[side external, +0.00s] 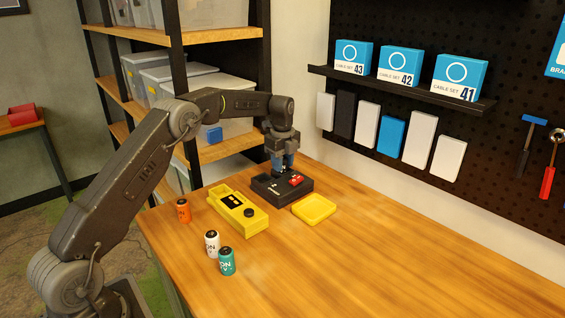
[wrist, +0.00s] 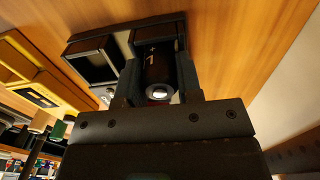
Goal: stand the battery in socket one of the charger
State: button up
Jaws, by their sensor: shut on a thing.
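My gripper (side external: 283,170) points down over the black charger (side external: 268,190). It is shut on a battery, which looks dark with a plus mark and a bright metal end in the wrist view (wrist: 157,72). A finger stands on each side of the battery. Only a bluish patch shows between the fingers in the side view. The battery lines up with one square-framed socket of the charger; another framed socket (wrist: 92,66) beside it looks empty. The battery's far end is hidden, so I cannot tell whether it is seated. The charger has a red part on top.
A yellow device (side external: 238,213) lies left of the charger, and a yellow tray-like piece (side external: 314,208) lies to its right. Orange (side external: 184,211), white (side external: 212,244) and teal (side external: 227,262) batteries stand on the table (side external: 380,265). The table's right side is clear. A pegboard wall rises behind.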

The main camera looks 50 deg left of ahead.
jog(key=shift+f, duration=0.15)
jog(key=o, duration=0.9)
jog(key=shift+o, duration=0.2)
